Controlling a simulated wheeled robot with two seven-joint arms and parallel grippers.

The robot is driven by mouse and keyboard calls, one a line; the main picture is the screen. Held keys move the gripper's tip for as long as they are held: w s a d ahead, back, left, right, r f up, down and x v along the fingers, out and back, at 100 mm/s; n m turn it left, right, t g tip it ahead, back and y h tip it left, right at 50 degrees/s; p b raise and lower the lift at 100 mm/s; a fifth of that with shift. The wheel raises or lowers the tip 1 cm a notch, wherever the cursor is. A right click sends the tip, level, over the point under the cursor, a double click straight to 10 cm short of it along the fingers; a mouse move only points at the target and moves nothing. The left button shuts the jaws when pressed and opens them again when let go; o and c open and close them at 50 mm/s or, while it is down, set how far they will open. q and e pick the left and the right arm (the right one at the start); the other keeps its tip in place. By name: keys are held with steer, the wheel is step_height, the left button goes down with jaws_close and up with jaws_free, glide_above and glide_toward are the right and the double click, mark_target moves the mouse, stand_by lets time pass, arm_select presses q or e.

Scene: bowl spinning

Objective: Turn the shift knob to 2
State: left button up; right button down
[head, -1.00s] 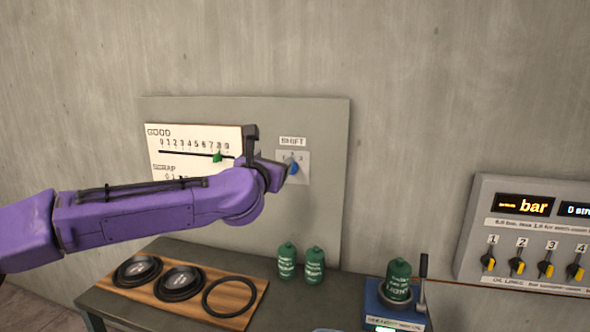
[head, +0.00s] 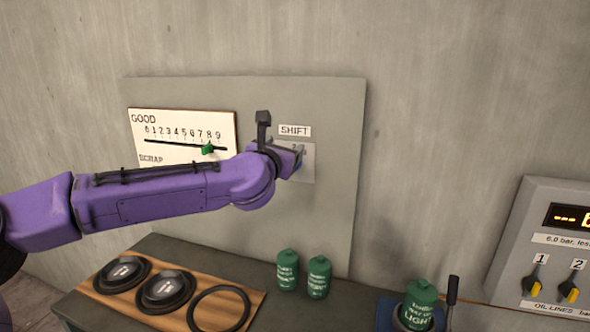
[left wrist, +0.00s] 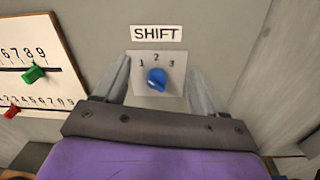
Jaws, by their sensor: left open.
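The blue shift knob (left wrist: 157,80) sits on a pale plate (left wrist: 140,87) marked 1, 2 and 3, under the SHIFT label (left wrist: 155,33). I cannot tell for sure which number the knob points at. My left gripper (left wrist: 160,72) is open, with one finger on each side of the knob and no clear contact. In the head view my left gripper (head: 297,160) is at the plate and hides most of the knob. The SHIFT label (head: 295,131) shows just above it. My right gripper is not in view.
A GOOD/SCRAP scale board (head: 182,125) with a green slider (head: 208,149) is left of the knob. Below are green canisters (head: 318,278), a wooden board (head: 177,310) with black rings, and a blue device (head: 386,312). An oil panel (head: 520,230) is at right.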

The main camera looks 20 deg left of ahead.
arm_select(q)
step_height(320, 180, down, 8)
steer(key=f+b, duration=0.1)
steer(key=b, duration=0.7)
steer(key=w+a+p, duration=0.1)
steer(key=w+p, duration=0.4)
steer(key=w, duration=0.4)
steer(key=shift+w+r, duration=0.15)
steer(key=shift+r, duration=0.3)
steer(key=c, duration=1)
